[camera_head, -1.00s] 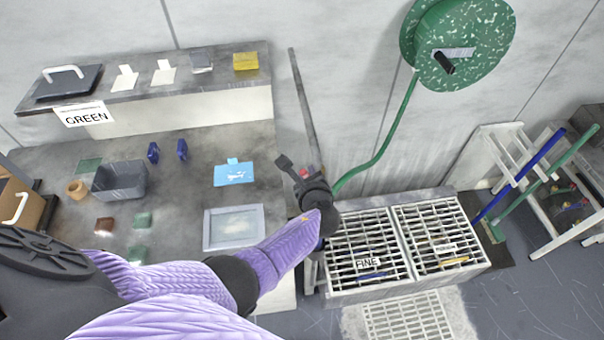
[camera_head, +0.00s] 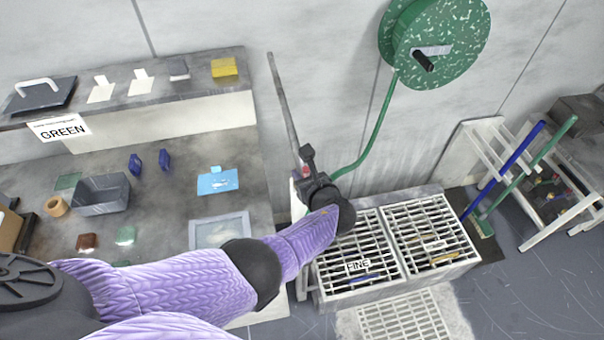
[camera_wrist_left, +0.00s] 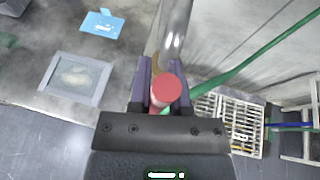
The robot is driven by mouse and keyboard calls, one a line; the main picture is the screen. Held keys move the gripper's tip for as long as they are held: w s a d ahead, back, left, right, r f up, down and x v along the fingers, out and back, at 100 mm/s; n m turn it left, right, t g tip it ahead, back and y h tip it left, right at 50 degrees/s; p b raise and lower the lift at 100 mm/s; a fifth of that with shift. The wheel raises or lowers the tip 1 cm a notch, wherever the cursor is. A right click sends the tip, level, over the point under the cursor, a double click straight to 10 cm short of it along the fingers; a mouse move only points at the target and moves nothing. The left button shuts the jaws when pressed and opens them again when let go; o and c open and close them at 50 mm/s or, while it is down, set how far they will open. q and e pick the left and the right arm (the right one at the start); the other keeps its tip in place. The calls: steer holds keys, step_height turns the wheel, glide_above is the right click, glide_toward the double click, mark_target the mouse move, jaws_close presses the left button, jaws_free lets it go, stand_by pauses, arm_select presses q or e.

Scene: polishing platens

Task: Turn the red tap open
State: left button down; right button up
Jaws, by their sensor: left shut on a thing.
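The red tap (camera_wrist_left: 166,88) sits between the two fingers of my left gripper (camera_wrist_left: 160,78) in the left wrist view, its round red end facing the camera. The fingers are shut on it. A grey metal pipe (camera_wrist_left: 176,30) rises just beyond it. In the head view only a little red of the tap (camera_head: 305,171) shows beside my left gripper (camera_head: 308,172), near the foot of the upright pipe (camera_head: 284,105). The rest of the tap is hidden by the gripper. My right gripper is not in view.
A green hose (camera_head: 378,130) runs from a green reel (camera_head: 435,40) down behind the gripper. White grated racks (camera_head: 440,225) stand at right of it, a grey worktop (camera_head: 150,215) at left. Blue and green poles (camera_head: 505,170) lean farther right.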

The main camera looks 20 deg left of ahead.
arm_select(q)
steer(key=c, duration=0.6)
jaws_free()
steer(key=shift+d, duration=0.1)
steer(key=p+v, duration=0.4)
steer(key=v, duration=0.6)
